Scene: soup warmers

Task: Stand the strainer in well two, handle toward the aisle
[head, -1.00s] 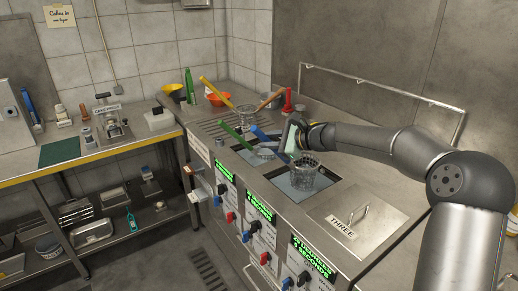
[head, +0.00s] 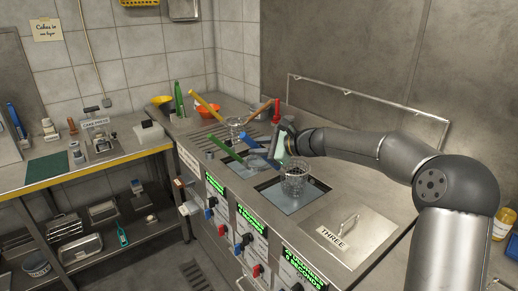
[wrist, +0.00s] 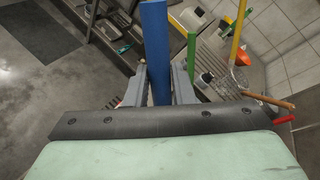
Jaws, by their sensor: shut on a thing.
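My gripper (head: 279,137) is shut on a blue handle (wrist: 156,45), which sticks up past the fingers in the wrist view. In the head view the blue handle (head: 266,122) leans up and left from the fingers. A round wire-mesh strainer basket (head: 294,181) shows just below my gripper, over or in the open middle well (head: 272,192). Its join to the blue handle is hidden behind the gripper, and I cannot tell whether it touches the well bottom.
A lid marked THREE (head: 333,238) covers the nearest well. A green-handled strainer (head: 226,151) stands at the farther well, and a yellow-handled one (head: 206,106) lies on the ribbed drainer beyond. The aisle floor is clear at left.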

